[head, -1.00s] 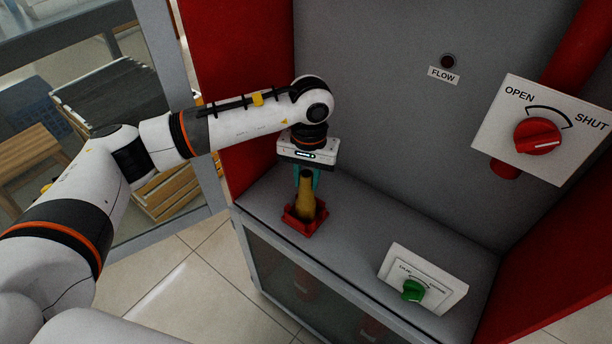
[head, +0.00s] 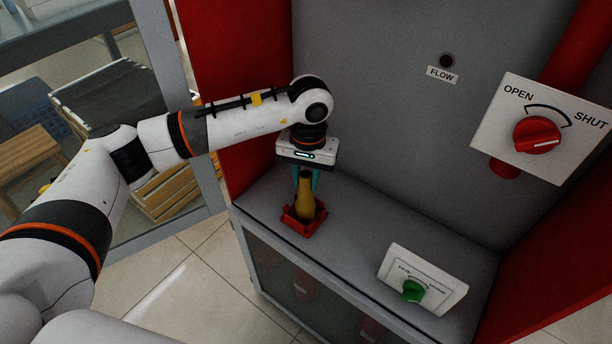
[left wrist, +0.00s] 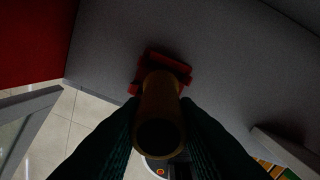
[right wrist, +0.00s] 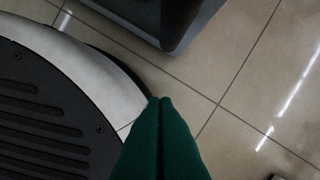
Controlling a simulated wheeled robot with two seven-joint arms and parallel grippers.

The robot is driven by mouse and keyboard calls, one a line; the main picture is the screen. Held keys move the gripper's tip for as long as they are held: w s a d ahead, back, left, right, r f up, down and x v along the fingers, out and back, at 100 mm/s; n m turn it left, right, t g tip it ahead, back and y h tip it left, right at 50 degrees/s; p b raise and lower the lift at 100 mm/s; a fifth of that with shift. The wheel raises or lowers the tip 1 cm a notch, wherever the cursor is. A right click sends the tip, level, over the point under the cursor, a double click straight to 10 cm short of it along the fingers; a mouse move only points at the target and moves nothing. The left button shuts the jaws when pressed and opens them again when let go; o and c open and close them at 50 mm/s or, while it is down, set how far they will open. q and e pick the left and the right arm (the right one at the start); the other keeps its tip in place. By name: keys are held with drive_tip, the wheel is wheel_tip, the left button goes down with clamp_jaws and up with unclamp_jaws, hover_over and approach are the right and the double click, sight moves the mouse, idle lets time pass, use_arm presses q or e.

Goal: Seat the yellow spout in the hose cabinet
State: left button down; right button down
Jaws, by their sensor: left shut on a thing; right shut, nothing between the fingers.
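The yellow spout (head: 305,201) stands about upright at the red holder (head: 291,222) on the grey ledge of the hose cabinet (head: 345,225). My left gripper (head: 306,178) is above the holder and shut on the upper part of the spout. In the left wrist view the spout (left wrist: 160,110) points away from the camera between the fingers, with the red holder (left wrist: 166,63) around or behind its far end. Whether the spout's base touches the holder's floor is hidden. My right gripper (right wrist: 161,100) is shut and empty above the tiled floor.
A white panel with a green knob (head: 412,291) stands on the ledge to the right. A red OPEN/SHUT knob (head: 537,135) and a FLOW lamp (head: 447,61) are on the back wall. Red side walls flank the ledge. The ledge between holder and green knob is clear.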

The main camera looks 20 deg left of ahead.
drive_tip(key=shift+d, duration=0.25)
drive_tip(key=shift+w, duration=0.1)
use_arm(q)
drive_tip(key=shift+a, duration=0.1)
use_arm(e)
drive_tip(key=shift+w+a+r, duration=0.25)
drive_tip(key=shift+w+r, duration=0.1)
drive_tip(key=shift+w, duration=0.35)
use_arm(q)
drive_tip(key=shift+b, duration=0.3)
use_arm(e)
drive_tip(key=shift+r, duration=0.2)
idle(0.4)
